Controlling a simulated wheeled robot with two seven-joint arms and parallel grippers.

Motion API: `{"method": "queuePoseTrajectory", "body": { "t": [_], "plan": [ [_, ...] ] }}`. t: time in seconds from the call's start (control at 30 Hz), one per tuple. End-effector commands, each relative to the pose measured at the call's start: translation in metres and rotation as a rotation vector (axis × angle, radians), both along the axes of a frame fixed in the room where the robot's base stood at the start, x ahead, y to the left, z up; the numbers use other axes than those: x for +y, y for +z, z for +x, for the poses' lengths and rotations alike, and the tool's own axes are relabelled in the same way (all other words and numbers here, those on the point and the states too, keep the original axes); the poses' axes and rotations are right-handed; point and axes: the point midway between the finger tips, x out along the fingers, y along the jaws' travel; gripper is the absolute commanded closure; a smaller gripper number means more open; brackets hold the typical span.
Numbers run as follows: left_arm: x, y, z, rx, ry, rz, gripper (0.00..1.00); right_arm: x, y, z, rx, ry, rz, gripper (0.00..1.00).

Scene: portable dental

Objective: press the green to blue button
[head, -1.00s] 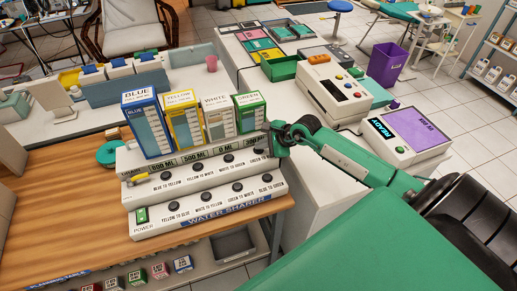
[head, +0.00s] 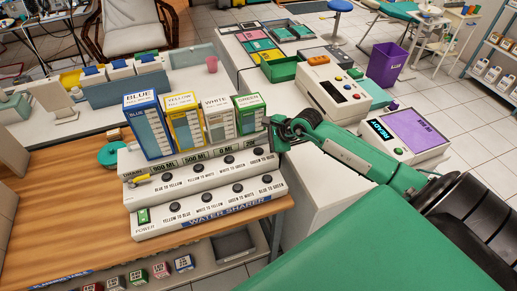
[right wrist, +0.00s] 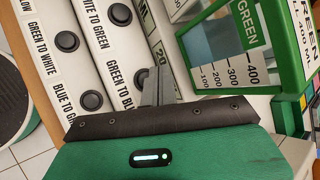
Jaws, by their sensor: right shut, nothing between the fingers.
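The green to blue button (head: 260,149) is the black round one at the right end of the upper row on the white water sharer (head: 210,216). It also shows in the right wrist view (right wrist: 141,77), its label partly hidden. My right gripper (head: 272,140) points down at the right end of the machine. In the right wrist view its fingers (right wrist: 157,86) are together and empty, close beside this button and partly over it; I cannot tell whether they touch it. My left gripper is out of view.
Blue, yellow, white and green containers stand behind the buttons; the green one (head: 249,113) is close to my right gripper. Other black buttons (head: 238,188) lie nearby. A green power switch (head: 143,215) is at the left. The wooden table (head: 60,210) is clear at left.

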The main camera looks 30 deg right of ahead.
Motion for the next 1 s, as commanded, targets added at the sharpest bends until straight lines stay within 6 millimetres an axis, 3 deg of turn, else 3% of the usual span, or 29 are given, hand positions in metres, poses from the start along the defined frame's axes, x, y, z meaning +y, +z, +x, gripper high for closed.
{"method": "queuePoseTrajectory", "body": {
  "t": [0.33, 1.0],
  "plan": [
    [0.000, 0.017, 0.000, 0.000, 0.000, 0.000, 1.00, 0.000, 0.035, 0.000, 0.000, 0.001, -0.001, 1.00],
    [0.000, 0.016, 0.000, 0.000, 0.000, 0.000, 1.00, 0.000, 0.035, 0.000, 0.000, -0.001, 0.001, 1.00]
  ]
}}
